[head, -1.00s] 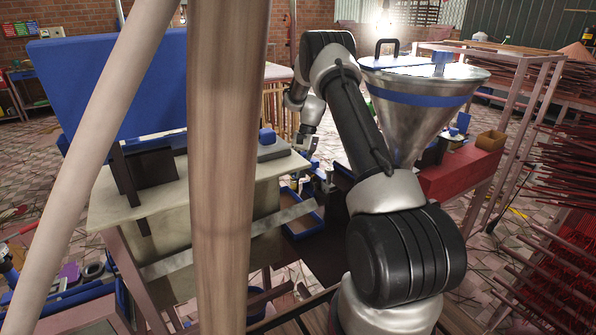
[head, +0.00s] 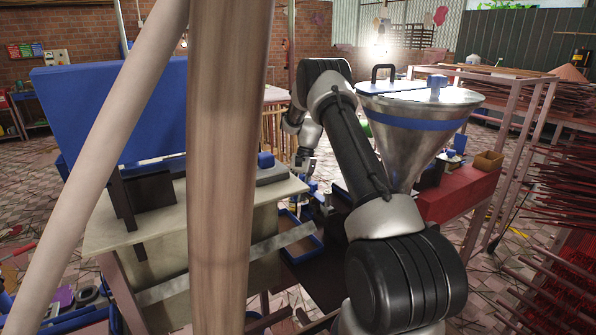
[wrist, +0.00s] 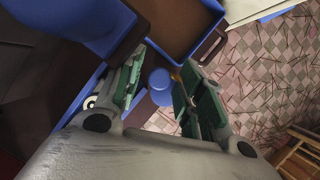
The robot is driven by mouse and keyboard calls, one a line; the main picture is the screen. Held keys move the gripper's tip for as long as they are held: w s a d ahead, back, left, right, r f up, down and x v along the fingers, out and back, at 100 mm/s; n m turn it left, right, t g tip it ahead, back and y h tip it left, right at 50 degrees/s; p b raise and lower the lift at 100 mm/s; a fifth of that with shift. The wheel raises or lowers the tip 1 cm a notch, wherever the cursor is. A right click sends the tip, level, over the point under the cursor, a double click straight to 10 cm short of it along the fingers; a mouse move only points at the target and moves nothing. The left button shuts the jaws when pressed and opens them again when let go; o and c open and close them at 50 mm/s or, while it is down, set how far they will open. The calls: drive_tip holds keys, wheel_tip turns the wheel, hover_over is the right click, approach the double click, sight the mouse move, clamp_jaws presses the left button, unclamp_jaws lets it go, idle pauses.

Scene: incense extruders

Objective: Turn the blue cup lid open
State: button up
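A small round blue lid or cup top (wrist: 160,79) shows near the middle of the wrist view, between my fingers as seen from above. My gripper (wrist: 163,63) is open, with its green-padded fingers apart on either side of it. I cannot tell how far below the fingertips the blue top lies, and no contact shows. In the head view my gripper (head: 304,184) hangs low between the pale table and the metal funnel, small and partly hidden. The blue cup cannot be told apart there.
A blue-rimmed tray (wrist: 221,12) with a brown inside is near the fingers. A large metal funnel (head: 408,145) stands right of my arm. A pale table (head: 150,225) stands left, behind a wooden post (head: 228,170). A red bench (head: 455,193) is at right.

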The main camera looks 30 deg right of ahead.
drive_tip(key=n+g, duration=0.1)
drive_tip(key=n, duration=0.1)
drive_tip(key=shift+a+n+h, duration=0.15)
drive_tip(key=shift+n+h, duration=0.15)
drive_tip(key=shift+n, duration=0.1)
wheel_tip(320, 180, up, 8)
drive_tip(key=w+d+n, duration=0.1)
drive_tip(key=w+d, duration=0.1)
drive_tip(key=s+a+r+n+t+h, duration=0.1)
drive_tip(key=s+a+r+n, duration=0.1)
drive_tip(key=s+r, duration=0.5)
drive_tip(key=s+a+r+n+t+h, duration=0.1)
drive_tip(key=s+a+r, duration=0.4)
drive_tip(key=r, duration=0.9)
drive_tip(key=shift+s+r+n+t, duration=0.3)
drive_tip(key=shift+s+n+t, duration=0.1)
drive_tip(key=shift+s, duration=0.5)
drive_tip(key=shift+w, duration=0.1)
